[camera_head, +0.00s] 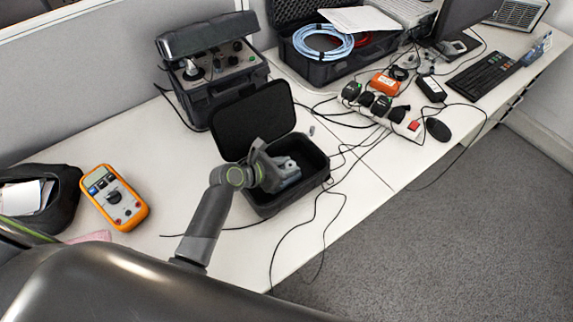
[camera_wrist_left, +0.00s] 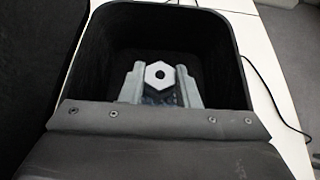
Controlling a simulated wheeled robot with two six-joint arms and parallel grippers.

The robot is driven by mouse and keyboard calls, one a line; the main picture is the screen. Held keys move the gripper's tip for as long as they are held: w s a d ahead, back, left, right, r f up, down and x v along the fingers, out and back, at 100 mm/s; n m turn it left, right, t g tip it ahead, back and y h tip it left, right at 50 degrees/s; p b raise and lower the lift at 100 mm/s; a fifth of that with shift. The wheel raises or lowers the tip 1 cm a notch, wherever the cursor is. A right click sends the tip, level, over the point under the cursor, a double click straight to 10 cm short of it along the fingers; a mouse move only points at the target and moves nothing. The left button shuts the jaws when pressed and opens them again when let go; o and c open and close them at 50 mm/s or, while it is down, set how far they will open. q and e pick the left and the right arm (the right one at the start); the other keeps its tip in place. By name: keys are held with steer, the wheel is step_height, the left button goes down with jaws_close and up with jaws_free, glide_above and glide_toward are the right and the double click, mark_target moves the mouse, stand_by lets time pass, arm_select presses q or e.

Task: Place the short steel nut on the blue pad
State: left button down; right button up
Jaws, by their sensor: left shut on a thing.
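My left gripper (camera_head: 288,178) is over the opening of a small black case (camera_head: 318,155), its fingers pointing into it. In the left wrist view the gripper (camera_wrist_left: 160,82) is shut on a steel hex nut (camera_wrist_left: 158,75), whose round hole faces the camera. The black case (camera_wrist_left: 236,75) surrounds the fingers there. A bluish-grey patch shows just below the nut between the fingers; I cannot tell whether it is the blue pad or part of the nut. The case floor is dark and mostly hidden. My right gripper is in neither view.
The case's open lid (camera_head: 252,120) stands behind it. A small grey piece (camera_head: 311,131) is on the table to the right. An orange multimeter (camera_head: 114,198) lies left, a black instrument case (camera_head: 212,75) behind. Loose cables and a power strip (camera_head: 385,110) lie right.

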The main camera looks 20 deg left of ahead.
arm_select(q)
steer(key=c, duration=1.1)
jaws_free()
steer(key=shift+s+a+r, duration=0.15)
steer(key=shift+r, duration=0.05)
steer(key=p+v, duration=0.1)
steer(key=v, duration=1)
steer(key=shift+s+r, duration=0.15)
steer(key=shift+s, duration=0.1)
steer(key=shift+a, duration=0.1)
